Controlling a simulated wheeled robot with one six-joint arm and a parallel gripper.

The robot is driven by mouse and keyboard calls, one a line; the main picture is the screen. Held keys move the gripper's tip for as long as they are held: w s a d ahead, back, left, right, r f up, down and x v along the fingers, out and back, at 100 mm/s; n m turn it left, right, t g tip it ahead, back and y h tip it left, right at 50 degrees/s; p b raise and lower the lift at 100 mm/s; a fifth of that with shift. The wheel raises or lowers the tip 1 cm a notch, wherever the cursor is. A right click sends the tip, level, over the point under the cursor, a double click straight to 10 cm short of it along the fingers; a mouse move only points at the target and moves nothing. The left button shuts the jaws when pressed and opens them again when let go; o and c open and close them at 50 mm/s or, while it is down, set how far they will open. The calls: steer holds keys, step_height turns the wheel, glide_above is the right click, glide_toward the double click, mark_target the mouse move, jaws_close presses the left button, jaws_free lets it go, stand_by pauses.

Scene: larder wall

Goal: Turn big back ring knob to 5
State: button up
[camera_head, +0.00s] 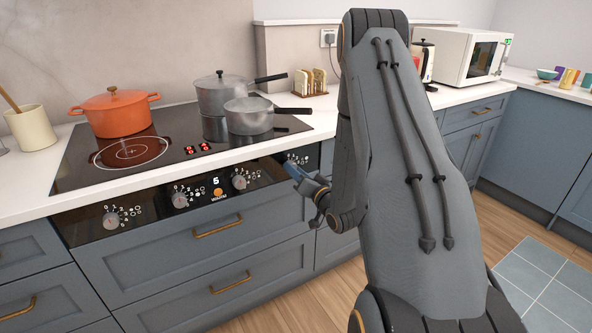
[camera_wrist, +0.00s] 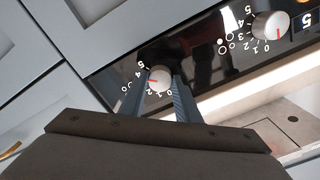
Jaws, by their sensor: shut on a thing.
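The hob's control panel (camera_head: 145,208) has a row of round silver knobs with white dials from 0 to 5. My gripper (camera_head: 298,172) is at the panel's right end, mostly hidden by my arm. In the wrist view my gripper (camera_wrist: 158,80) is shut on the rightmost knob (camera_wrist: 160,77), one finger on each side. Its red mark points roughly towards 2 or 3. The neighbouring knob (camera_wrist: 271,25) has its red mark near 0; it also shows in the head view (camera_head: 239,181).
An orange pot (camera_head: 116,114) stands behind a glowing ring (camera_head: 130,152) on the black hob. Two grey pans (camera_head: 222,94) (camera_head: 248,117) stand at its right, handles pointing right. Drawers with brass handles (camera_head: 218,227) lie below the panel. The floor in front is clear.

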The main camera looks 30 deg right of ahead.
steer(key=m+p, duration=0.1)
steer(key=m, duration=0.3)
steer(key=shift+m, duration=0.3)
stand_by(0.3)
steer(key=o, duration=1)
steer(key=shift+o, duration=0.2)
steer(key=shift+s, duration=0.1)
steer(key=s, duration=0.7)
steer(key=shift+s+d+b, duration=0.15)
steer(key=shift+s+b, duration=0.15)
steer(key=shift+s, duration=0.05)
